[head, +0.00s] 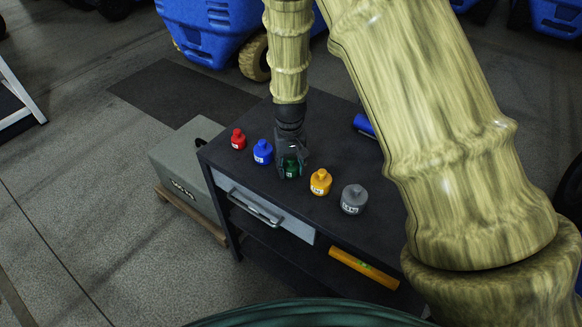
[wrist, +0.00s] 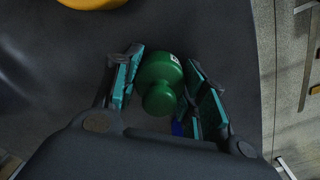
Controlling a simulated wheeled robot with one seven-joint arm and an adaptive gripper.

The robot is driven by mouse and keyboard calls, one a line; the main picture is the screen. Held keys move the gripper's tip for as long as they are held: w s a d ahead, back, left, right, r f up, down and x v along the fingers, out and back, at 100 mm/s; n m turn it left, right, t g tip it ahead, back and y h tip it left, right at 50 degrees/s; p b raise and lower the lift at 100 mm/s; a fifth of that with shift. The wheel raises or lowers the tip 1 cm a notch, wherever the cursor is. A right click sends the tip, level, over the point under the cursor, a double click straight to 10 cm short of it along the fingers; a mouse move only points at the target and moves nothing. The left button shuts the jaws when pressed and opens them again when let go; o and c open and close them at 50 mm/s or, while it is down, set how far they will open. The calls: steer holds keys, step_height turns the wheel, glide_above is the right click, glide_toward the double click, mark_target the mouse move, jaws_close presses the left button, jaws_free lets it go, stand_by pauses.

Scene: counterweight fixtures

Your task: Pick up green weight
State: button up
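The green weight (head: 291,170) stands on the dark cart top, between the blue weight (head: 262,152) and the orange weight (head: 320,182). My gripper (head: 291,160) points down over it and partly hides it. In the wrist view, the green weight (wrist: 160,78) is between the two teal-padded fingers of my gripper (wrist: 163,88), its round knob towards the camera. The fingers are very close to its sides. I cannot tell whether they press on it.
A red weight (head: 238,139) and a grey weight (head: 354,199) stand in the same row. A blue object (head: 364,125) lies behind, partly hidden by my arm. A grey box (head: 184,170) is left of the cart. A yellow level (head: 363,267) is at the cart's lower front.

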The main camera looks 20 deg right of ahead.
steer(key=c, duration=0.7)
steer(key=shift+o, duration=0.2)
steer(key=shift+r, duration=0.1)
jaws_close()
